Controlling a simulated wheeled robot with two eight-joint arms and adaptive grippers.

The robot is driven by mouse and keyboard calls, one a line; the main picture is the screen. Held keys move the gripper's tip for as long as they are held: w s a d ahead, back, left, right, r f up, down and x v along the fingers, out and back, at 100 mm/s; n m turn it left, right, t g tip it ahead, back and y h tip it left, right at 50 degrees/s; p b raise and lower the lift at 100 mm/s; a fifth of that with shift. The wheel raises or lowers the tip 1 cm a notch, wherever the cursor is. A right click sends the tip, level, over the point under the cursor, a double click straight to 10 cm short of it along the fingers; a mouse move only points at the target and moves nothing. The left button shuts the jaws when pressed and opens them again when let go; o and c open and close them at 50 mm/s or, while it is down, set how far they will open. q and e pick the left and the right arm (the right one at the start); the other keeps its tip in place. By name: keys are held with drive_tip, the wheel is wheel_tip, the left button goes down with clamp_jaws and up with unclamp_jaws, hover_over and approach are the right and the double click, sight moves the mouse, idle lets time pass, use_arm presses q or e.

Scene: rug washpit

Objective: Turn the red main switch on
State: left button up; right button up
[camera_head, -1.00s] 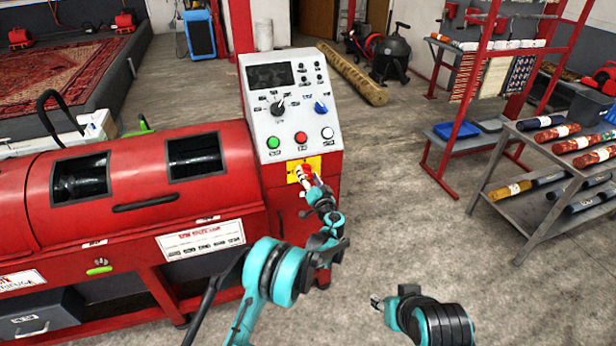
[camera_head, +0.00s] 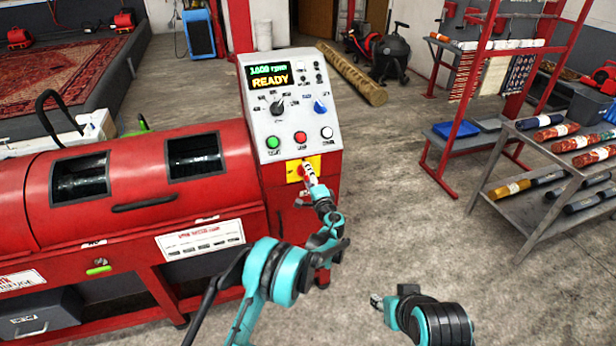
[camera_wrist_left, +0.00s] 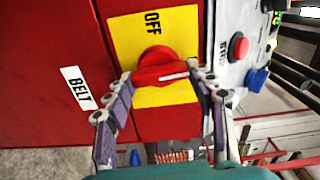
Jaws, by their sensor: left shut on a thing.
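The red main switch is a round red knob (camera_wrist_left: 160,67) with a white mark, on a yellow plate (camera_wrist_left: 178,22) low on the control panel. In the left wrist view the mark points right, towards the panel buttons, and away from the word OFF at the plate's top. My left gripper (camera_head: 307,172) is shut on the knob, one finger on each side; it also shows in the left wrist view (camera_wrist_left: 160,82). In the head view it hides most of the knob. My right gripper (camera_head: 377,301) is low in the head view, away from the panel; its fingers are too small to judge.
The panel display (camera_head: 270,75) is lit and reads READY. Green, red and white buttons sit above the yellow plate. The red machine drum (camera_head: 130,185) is left of the panel. A grey rack (camera_head: 545,170) with rolls stands right. The floor between is clear.

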use_arm(q)
drive_tip(key=shift+m, duration=0.5)
drive_tip(key=o, duration=1.2)
drive_tip(key=shift+c, duration=0.2)
drive_tip(key=v, duration=1.2)
